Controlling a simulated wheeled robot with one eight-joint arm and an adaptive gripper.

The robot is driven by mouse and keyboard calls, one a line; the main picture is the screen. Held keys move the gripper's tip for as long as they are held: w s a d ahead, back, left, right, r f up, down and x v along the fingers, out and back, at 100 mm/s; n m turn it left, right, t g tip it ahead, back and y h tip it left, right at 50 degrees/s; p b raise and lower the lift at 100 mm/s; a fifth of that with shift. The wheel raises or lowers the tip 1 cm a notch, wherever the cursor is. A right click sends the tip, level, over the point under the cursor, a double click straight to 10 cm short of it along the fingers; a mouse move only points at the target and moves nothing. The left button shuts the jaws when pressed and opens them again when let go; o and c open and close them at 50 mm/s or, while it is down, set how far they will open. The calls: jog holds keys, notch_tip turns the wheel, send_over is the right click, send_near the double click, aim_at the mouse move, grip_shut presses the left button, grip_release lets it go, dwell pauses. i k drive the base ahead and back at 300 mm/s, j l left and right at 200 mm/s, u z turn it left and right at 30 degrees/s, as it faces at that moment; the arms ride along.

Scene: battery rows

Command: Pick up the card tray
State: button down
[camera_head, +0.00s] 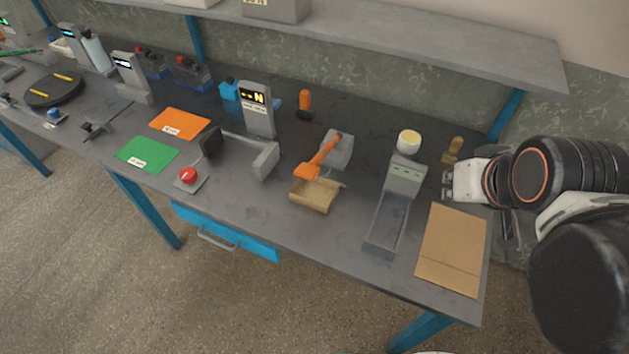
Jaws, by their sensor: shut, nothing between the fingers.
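A small tan tray (315,195), which looks like the card tray, sits near the front edge of the dark workbench, at the middle of the head view. The orange end of a grey-and-orange tool (322,158) overlaps its back edge in the picture; I cannot tell whether they touch. My gripper (447,186) is shut and empty. It is at the right end of the bench, well to the right of the tray, beyond a long grey stand (387,220). It appears above a flat brown sheet (453,250); its height over the bench is unclear.
A white-and-yellow round pot (408,142) and a small brown block (453,148) stand near my gripper. Left of the tray are a grey bracket-like device (262,160), a display post (257,110) and a red button (188,175). A grey shelf (420,35) overhangs the back.

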aim_at(320, 195)
jog(key=j+z, duration=0.15)
jog(key=z, duration=0.35)
jog(key=k+j+z, duration=0.2)
jog(key=j, duration=0.2)
jog(key=j+z, duration=0.15)
jog(key=j, duration=0.3)
jog(key=k+j+z, duration=0.35)
jog(key=j, duration=0.35)
jog(key=k+j+z, duration=0.1)
jog(key=k+j, duration=0.75)
jog(key=j, duration=0.2)
jog(key=i+j, duration=0.1)
jog(key=j+u, duration=0.05)
